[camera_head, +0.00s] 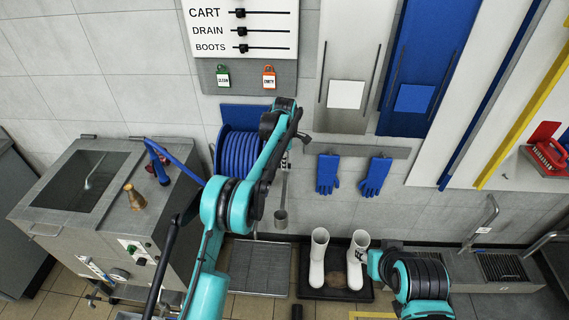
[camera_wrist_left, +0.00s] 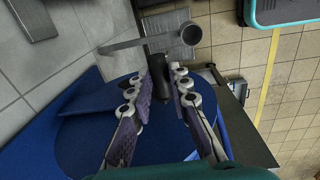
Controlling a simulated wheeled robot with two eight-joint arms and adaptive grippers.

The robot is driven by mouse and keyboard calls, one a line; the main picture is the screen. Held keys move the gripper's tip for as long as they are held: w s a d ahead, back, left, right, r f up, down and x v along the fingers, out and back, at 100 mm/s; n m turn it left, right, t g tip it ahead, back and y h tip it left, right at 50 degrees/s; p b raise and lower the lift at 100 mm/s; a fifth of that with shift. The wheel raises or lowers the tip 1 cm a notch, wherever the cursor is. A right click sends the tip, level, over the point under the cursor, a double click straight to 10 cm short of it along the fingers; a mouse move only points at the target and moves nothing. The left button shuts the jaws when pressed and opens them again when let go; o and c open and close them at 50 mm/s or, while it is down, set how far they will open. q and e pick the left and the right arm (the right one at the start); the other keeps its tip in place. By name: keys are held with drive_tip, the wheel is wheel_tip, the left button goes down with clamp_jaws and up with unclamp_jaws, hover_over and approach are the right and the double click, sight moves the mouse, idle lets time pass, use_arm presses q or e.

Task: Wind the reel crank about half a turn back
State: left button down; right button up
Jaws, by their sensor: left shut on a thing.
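The reel (camera_head: 237,153) is on the wall in the head view, wound with blue hose, and my left arm covers its right side. In the left wrist view its blue side disc (camera_wrist_left: 150,145) fills the lower middle. The dark crank handle (camera_wrist_left: 158,82) stands between the fingers of my left gripper (camera_wrist_left: 166,84), which is shut on it. In the head view my left gripper (camera_head: 299,138) is at the reel's right side, and the crank is mostly hidden there.
A metal rod with a cup (camera_head: 280,214) hangs just below my left gripper. Blue gloves (camera_head: 374,178) hang to the right. White boots (camera_head: 319,258) stand on a dark tray below.

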use_arm(q)
drive_tip(key=shift+w+f, duration=0.15)
drive_tip(key=shift+w, duration=0.15)
drive_tip(key=c, duration=1.5)
unclamp_jaws()
drive_tip(key=shift+f, duration=0.1)
drive_tip(key=shift+o, duration=0.4)
drive_tip(key=shift+w+f, duration=0.3)
drive_tip(key=shift+w, duration=0.25)
drive_tip(key=shift+s+r, duration=0.25)
drive_tip(key=shift+s, duration=0.1)
drive_tip(key=shift+w+r, duration=0.1)
drive_tip(key=shift+r, duration=0.1)
wheel_tip(320, 180, up, 12)
drive_tip(key=s, duration=0.1)
drive_tip(key=shift+f, duration=0.2)
